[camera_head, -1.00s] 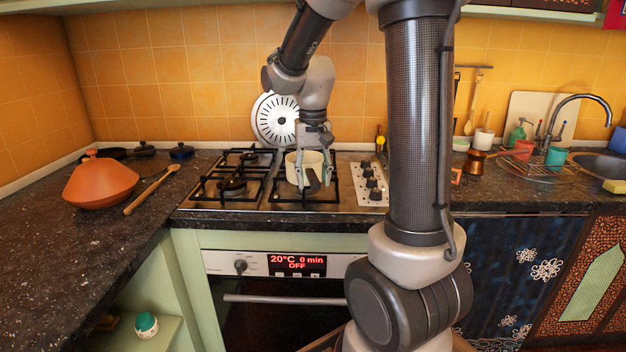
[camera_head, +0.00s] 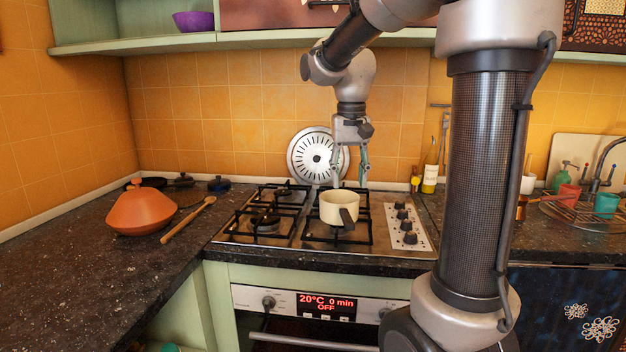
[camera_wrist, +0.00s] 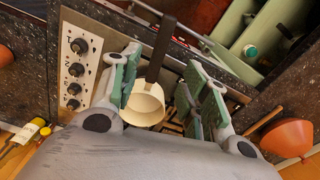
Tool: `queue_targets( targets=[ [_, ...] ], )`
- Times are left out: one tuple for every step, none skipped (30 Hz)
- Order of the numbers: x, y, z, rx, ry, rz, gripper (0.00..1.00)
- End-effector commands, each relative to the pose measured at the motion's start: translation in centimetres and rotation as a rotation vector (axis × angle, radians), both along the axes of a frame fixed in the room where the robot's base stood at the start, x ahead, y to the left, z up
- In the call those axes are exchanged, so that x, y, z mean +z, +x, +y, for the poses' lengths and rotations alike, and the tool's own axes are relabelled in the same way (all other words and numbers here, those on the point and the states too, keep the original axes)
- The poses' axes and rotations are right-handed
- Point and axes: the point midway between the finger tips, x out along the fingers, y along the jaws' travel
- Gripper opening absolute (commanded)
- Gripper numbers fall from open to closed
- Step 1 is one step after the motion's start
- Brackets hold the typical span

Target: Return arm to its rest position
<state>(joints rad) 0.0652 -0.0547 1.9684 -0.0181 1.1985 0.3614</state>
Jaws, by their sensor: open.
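My gripper (camera_head: 350,172) is open and empty in the head view, pointing down above the back of the stove. Its green-padded fingers (camera_wrist: 165,95) stand apart in the wrist view. A cream pot (camera_head: 338,207) with a dark handle sits on the front right burner of the stove (camera_head: 240,236), just below the fingertips. In the wrist view the pot (camera_wrist: 145,104) shows between the fingers, with its handle pointing away.
An orange tagine (camera_head: 140,212) and a wooden spoon (camera_head: 188,220) lie on the left counter. A round white-and-black lid (camera_head: 313,172) leans on the wall behind the stove. A yellow bottle (camera_head: 430,180) stands right of it. A green shelf (camera_head: 240,40) hangs above.

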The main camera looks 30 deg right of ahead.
Motion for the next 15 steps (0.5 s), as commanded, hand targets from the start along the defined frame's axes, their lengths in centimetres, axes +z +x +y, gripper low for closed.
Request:
queue_targets(
  targets=[
    [0.0, 0.0, 0.0, 0.000, 0.000, 0.000, 0.45],
    [0.0, 0.0, 0.0, 0.000, 0.000, 0.000, 0.45],
    [0.0, 0.0, 0.0, 0.000, 0.000, 0.000, 0.45],
    [0.0, 0.0, 0.0, 0.002, 0.000, 0.000, 0.45],
    [0.0, 0.0, 0.0, 0.008, 0.000, 0.000, 0.45],
    [0.0, 0.1, 0.0, 0.023, -0.001, -0.005, 0.45],
    [0.0, 0.3, 0.0, 0.041, -0.001, -0.012, 0.45],
    [-0.4, 0.3, 0.0, 0.065, -0.002, -0.014, 0.45],
    [-1.4, -0.2, 0.1, 0.101, 0.000, -0.005, 0.45],
    [-2.2, -0.9, 0.1, 0.128, 0.000, 0.001, 0.45],
    [-2.5, -1.8, 0.3, 0.154, 0.000, -0.005, 0.45],
    [-2.8, -3.2, 0.5, 0.189, -0.002, -0.016, 0.45],
    [-3.0, -4.1, 0.6, 0.212, -0.004, -0.028, 0.45],
    [-3.1, -5.2, 0.8, 0.235, -0.005, -0.039, 0.45],
    [-3.2, -6.5, 1.0, 0.264, -0.009, -0.057, 0.45]
  ],
)
